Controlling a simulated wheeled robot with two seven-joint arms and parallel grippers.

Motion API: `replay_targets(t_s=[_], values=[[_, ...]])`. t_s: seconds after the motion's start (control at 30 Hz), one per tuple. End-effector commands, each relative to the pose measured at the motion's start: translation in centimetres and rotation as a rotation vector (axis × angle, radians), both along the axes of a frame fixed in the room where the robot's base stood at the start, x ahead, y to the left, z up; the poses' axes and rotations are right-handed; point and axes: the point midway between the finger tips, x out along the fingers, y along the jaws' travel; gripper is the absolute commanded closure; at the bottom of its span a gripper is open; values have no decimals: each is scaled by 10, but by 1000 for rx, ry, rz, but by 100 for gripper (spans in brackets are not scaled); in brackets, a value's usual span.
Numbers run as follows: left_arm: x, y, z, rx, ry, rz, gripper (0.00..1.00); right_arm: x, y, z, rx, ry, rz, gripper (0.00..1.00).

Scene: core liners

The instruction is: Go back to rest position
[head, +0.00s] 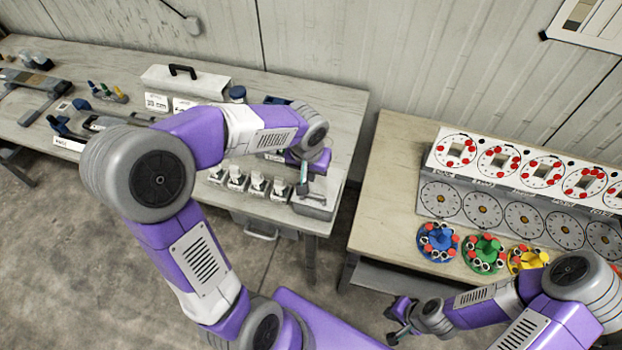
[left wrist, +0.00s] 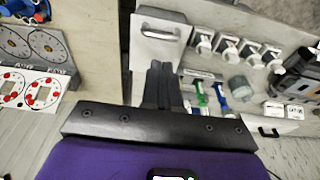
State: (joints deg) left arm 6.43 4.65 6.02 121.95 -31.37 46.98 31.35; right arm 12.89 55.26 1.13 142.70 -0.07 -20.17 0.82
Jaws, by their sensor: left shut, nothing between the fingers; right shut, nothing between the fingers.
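My left gripper (head: 303,186) is over the right end of the left bench, near a grey metal box (head: 316,206). In the left wrist view its two dark fingers (left wrist: 163,82) are together with nothing between them. My left arm is bent high across the middle of the head view and hides part of the bench. My right gripper (head: 394,334) is low in front of the right table, over the floor. It is small and partly dark in the head view, shut, and shows nothing held.
The right table (head: 385,205) carries a dial panel (head: 480,205) and blue (head: 438,241), green (head: 484,253) and yellow (head: 527,260) round stands. A gap separates the benches.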

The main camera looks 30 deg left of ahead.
Motion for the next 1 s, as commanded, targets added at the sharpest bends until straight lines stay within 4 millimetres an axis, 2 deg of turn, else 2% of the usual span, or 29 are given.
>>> replay_targets(t_s=[0.1,0.23,0.37,0.47,0.57,0.67,0.73,0.9,1.0], values=[[-2,0,10,1,-2,-1,100,0,0,1,0,0,0,100],[-2,-1,13,0,-1,-1,100,0,0,1,0,0,0,100],[-2,-1,13,1,-1,-2,100,0,0,1,0,0,0,100],[-2,-5,2,-13,7,-11,100,0,0,-2,0,0,0,100],[0,-20,-34,-62,27,-43,100,0,0,-11,0,0,0,100],[-2,-46,-95,-150,57,-86,100,0,0,-25,0,0,0,100],[-9,-68,-146,-224,78,-108,100,0,0,-37,0,0,0,100],[-41,-113,-258,-365,109,-108,100,0,0,-65,0,0,0,100],[-67,-130,-312,-405,120,-83,100,0,0,-79,0,0,0,100]])
